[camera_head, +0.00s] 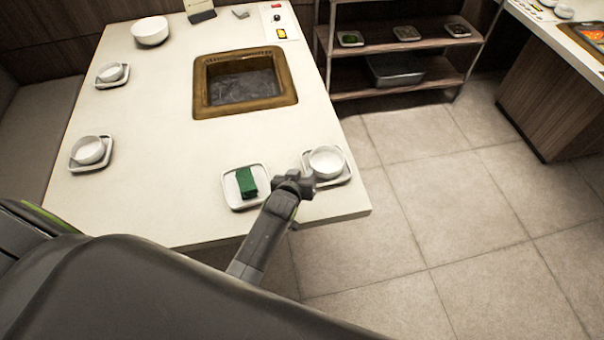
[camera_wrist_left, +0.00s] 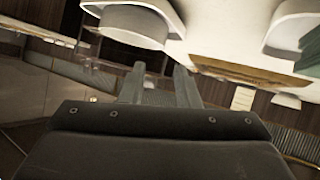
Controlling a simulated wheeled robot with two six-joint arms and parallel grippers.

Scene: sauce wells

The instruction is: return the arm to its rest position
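My left gripper (camera_head: 298,184) is over the near right corner of the table, between a square plate with a green block and a small tray with a white bowl. In the left wrist view the two fingers of my left gripper (camera_wrist_left: 160,78) stand apart with nothing between them. The white bowl (camera_head: 326,161) is just beyond the fingers; a white bowl also shows close by in the left wrist view (camera_wrist_left: 134,24). Whether the fingers touch the tray cannot be told. My right gripper is not in view.
The green block (camera_head: 247,182) lies on its white plate (camera_head: 231,196). A brown-framed basin (camera_head: 198,95) is set in the white table (camera_head: 150,205). More bowls stand along the left side. A shelf rack (camera_head: 395,47) stands beyond the table; the floor to the right is clear.

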